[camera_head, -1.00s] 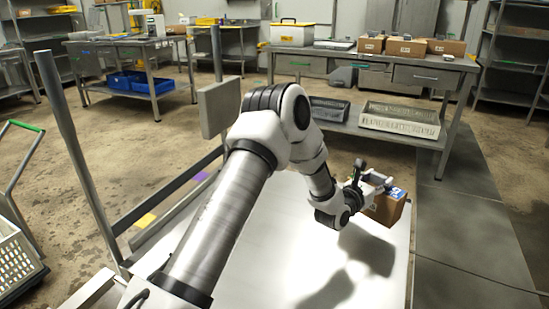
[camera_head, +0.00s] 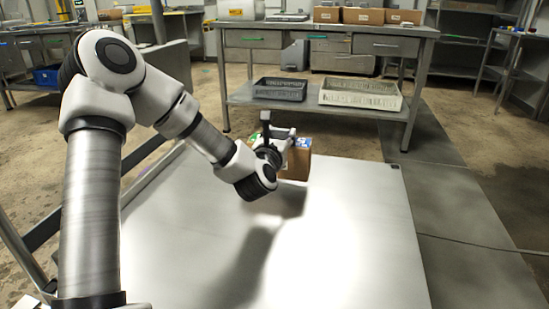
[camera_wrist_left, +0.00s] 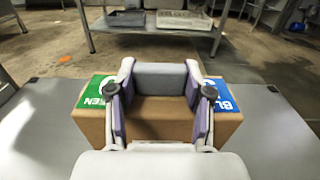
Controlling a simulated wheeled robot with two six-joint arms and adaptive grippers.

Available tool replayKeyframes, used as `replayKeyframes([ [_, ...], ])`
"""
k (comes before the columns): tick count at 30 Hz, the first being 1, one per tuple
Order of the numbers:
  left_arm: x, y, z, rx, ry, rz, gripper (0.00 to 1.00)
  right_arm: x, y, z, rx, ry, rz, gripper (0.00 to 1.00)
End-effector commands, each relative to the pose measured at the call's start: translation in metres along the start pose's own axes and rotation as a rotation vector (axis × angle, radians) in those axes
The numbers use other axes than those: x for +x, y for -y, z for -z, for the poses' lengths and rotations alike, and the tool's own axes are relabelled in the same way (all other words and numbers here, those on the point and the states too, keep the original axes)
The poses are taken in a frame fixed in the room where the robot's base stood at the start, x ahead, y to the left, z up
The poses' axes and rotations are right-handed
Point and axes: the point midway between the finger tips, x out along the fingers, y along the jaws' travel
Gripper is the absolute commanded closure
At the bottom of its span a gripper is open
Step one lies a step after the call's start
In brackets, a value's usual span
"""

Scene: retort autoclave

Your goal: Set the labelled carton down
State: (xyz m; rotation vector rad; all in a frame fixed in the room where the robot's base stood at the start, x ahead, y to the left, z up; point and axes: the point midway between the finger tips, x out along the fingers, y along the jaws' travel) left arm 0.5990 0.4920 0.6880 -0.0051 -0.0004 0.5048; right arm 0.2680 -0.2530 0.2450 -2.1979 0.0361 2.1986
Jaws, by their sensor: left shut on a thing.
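The brown labelled carton (camera_head: 296,166) is at the far part of the pale flat table top (camera_head: 350,240). My left gripper (camera_head: 285,143) is shut on it. In the left wrist view, both fingers (camera_wrist_left: 160,100) straddle the carton (camera_wrist_left: 158,119) around a grey middle piece. A green label (camera_wrist_left: 97,92) shows on its left and a blue label (camera_wrist_left: 221,95) on its right. The carton looks upright. I cannot tell whether its underside touches the table top. My right gripper is not in view.
The table top is bare around the carton. Beyond it stands a metal workbench (camera_head: 325,32) with brown boxes (camera_head: 363,15) on top. A dark tray (camera_head: 280,88) and a pale tray (camera_head: 361,94) rest on its lower shelf. A cable (camera_head: 480,244) lies on the floor at right.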

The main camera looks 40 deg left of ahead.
Motion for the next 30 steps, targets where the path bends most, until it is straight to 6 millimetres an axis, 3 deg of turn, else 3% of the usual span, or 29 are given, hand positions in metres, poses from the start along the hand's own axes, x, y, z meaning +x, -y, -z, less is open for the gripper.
replayKeyframes([
  [4, -0.017, -0.007, 0.005, -0.001, 0.002, 0.000, 1.00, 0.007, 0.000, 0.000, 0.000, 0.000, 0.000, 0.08],
  [10, -0.018, -0.007, 0.038, 0.001, 0.001, 0.000, 1.00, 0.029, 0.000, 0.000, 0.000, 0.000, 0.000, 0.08],
  [20, -0.017, -0.007, 0.039, 0.000, 0.002, 0.000, 1.00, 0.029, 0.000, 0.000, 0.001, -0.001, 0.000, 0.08],
  [21, -0.017, -0.007, 0.039, 0.000, 0.001, 0.000, 0.42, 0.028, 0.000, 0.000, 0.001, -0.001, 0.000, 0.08],
  [22, -0.017, -0.007, 0.038, 0.000, 0.001, 0.000, 0.32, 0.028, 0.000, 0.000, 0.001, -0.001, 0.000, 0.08],
  [23, -0.017, -0.007, 0.038, 0.000, 0.001, 0.000, 0.24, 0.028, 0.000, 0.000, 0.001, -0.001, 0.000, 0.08],
  [30, -0.017, -0.007, 0.038, 0.000, 0.001, 0.001, 0.24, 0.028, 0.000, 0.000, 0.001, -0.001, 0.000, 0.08],
])
